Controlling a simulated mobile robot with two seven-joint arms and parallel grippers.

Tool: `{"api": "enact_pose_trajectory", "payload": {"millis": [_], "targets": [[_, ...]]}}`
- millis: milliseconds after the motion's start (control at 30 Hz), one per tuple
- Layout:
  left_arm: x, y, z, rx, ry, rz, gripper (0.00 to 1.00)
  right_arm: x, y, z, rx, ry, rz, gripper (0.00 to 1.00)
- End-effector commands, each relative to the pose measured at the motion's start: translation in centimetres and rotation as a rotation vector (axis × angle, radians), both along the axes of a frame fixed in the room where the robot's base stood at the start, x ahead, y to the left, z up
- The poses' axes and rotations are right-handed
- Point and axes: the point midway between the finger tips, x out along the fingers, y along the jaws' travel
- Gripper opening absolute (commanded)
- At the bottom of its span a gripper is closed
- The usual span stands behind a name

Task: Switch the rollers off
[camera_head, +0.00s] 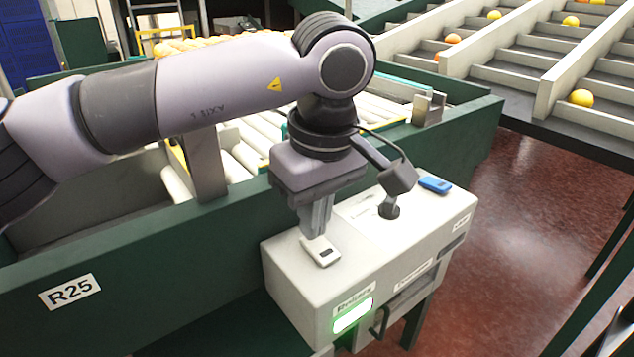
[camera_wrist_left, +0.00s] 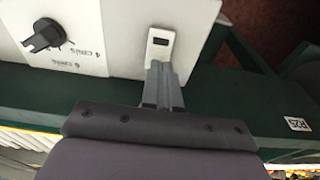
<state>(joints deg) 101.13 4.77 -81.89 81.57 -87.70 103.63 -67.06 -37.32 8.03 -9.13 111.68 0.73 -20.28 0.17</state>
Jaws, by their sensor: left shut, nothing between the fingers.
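A grey-white control box (camera_head: 290,285) is fixed to the green side of the roller line. Its front label reads "Rollers", and a green lamp (camera_head: 352,316) beneath it is lit. On top is a small pale switch plate with a dark insert (camera_head: 325,254); the plate also shows in the left wrist view (camera_wrist_left: 160,43). My left gripper (camera_head: 316,228) is shut and empty. My right gripper is not in view.
A black rotary knob (camera_head: 389,209) and a blue item (camera_head: 435,184) are on the box top, right of my gripper. The green frame (camera_head: 150,275) marked R25 runs behind the box. Oranges lie on sloped lanes at upper right. Red floor (camera_head: 520,220) is clear to the right.

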Motion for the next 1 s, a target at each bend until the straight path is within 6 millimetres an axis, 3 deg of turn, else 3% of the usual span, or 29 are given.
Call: {"api": "enact_pose_trajectory", "payload": {"millis": [167, 500, 767, 1000], "targets": [[0.1, 0.1, -1.0, -0.001, 0.0, 0.0, 0.0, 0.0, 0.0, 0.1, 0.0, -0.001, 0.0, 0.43], [0.2, 0.1, -1.1, -0.003, 0.003, 0.001, 0.0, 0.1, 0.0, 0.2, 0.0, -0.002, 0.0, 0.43], [0.8, 0.6, -2.2, -0.13, 0.186, 0.007, 0.0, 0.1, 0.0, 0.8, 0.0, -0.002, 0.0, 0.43], [0.6, 0.5, -2.6, -0.126, 0.189, -0.002, 0.0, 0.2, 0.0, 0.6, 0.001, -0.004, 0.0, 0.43]]}}
